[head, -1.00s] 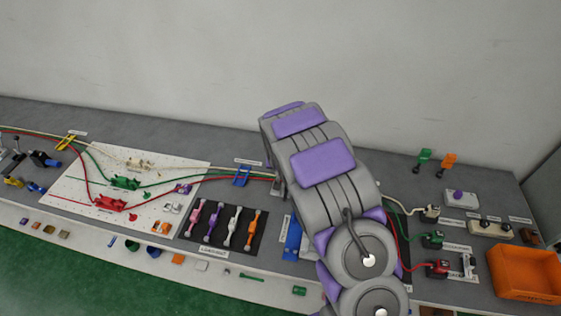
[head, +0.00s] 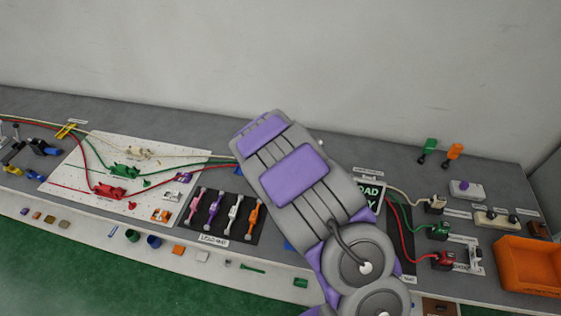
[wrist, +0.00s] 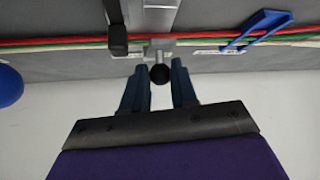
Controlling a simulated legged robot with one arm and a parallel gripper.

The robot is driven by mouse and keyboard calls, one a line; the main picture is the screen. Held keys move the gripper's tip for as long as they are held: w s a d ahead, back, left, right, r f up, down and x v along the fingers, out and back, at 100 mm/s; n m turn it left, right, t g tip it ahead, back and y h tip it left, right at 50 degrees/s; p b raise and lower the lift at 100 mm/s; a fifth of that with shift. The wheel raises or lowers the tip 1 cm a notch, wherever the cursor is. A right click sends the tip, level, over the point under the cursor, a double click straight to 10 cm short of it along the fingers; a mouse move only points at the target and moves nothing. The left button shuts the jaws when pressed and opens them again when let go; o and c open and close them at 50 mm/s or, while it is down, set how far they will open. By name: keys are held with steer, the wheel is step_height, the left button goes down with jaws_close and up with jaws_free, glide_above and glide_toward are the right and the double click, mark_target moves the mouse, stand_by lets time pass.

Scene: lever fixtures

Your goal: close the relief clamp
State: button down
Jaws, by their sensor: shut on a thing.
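In the wrist view my gripper (wrist: 159,84) has its two blue-grey fingers on either side of a round black knob (wrist: 160,74), shut on it. The knob sits at the end of a grey metal fixture (wrist: 158,47), which I take to be the relief clamp; no label is readable. A grey bar (wrist: 151,16) and a black post (wrist: 117,40) stand just beyond it. Red, green and pale hoses (wrist: 70,42) run across by the fixture. In the head view my arm hides the gripper and the clamp.
A blue bracket (wrist: 255,30) straddles the hoses to the right in the wrist view, and a blue round thing (wrist: 8,85) is at left. In the head view, a white pegboard (head: 85,160) lies left, a dark mat with coloured handles (head: 190,225) in front, an orange bin (head: 530,268) right.

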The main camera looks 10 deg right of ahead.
steer(key=shift+s+a+f, duration=0.1)
steer(key=shift+s+f, duration=0.2)
steer(key=shift+f, duration=0.2)
steer(key=c, duration=1.3)
jaws_free()
steer(key=o, duration=0.4)
steer(key=shift+a, duration=0.15)
steer(key=shift+w+r, duration=0.1)
steer(key=shift+s+r, duration=0.2)
steer(key=shift+r, duration=0.05)
steer(key=p+v, duration=0.3)
steer(key=v, duration=1.3)
steer(key=shift+s+a+r, duration=0.15)
steer(key=shift+s, duration=0.1)
